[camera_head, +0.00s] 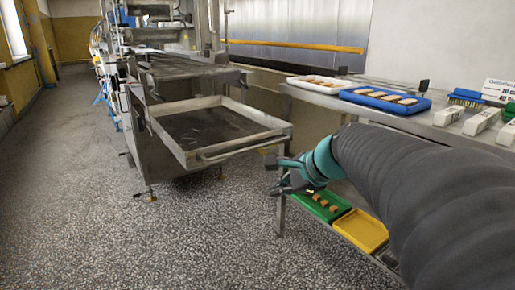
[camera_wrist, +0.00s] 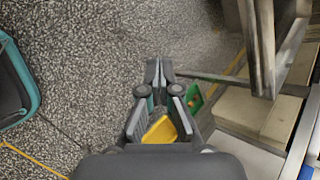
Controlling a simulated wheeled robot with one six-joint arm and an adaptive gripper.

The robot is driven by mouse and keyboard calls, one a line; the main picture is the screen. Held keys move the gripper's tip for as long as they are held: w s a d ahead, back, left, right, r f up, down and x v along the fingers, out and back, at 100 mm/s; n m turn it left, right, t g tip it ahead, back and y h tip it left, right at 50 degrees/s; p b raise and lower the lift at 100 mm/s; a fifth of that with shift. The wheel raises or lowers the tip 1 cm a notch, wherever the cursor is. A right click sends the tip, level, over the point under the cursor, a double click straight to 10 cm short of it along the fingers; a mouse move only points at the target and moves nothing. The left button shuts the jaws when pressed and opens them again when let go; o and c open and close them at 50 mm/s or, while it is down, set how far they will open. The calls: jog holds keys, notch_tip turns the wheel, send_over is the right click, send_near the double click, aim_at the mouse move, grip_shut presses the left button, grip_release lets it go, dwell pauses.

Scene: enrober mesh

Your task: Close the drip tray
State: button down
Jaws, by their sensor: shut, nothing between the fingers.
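The drip tray (camera_head: 166,137) is a wide, shallow metal pan with a dark floor, pulled out from the enrober (camera_head: 150,90) toward me. Its front wall has a bar handle (camera_head: 240,146). My gripper (camera_head: 277,177) is to the right of and below the tray's front right corner, apart from it in the head view. In the wrist view my gripper (camera_wrist: 153,72) is shut with its tips together and nothing between them, over the speckled floor. Metal bars at the upper right (camera_wrist: 262,50) may be part of the tray; I cannot tell.
A steel table (camera_head: 420,122) stands at right with a white tray (camera_head: 325,84), a blue tray (camera_head: 385,100), white boxes and a brush. Its lower shelf holds a green tray (camera_head: 322,206) and a yellow tray (camera_head: 360,231), close to my gripper. The floor in front is clear.

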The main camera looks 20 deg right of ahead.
jog(key=w+d+r+m+t+b, duration=0.1)
jog(key=w+d+m+t, duration=0.2)
jog(key=w+d+m, duration=0.5)
jog(key=w+d+r+m+t+b, duration=0.1)
jog(key=w+d+r+m+t, duration=0.1)
jog(key=w+d+m, duration=0.5)
jog(key=w+a+f+n, duration=0.1)
jog(key=w+a+f, duration=0.1)
jog(key=w, duration=0.7)
jog(key=shift+f, duration=0.45)
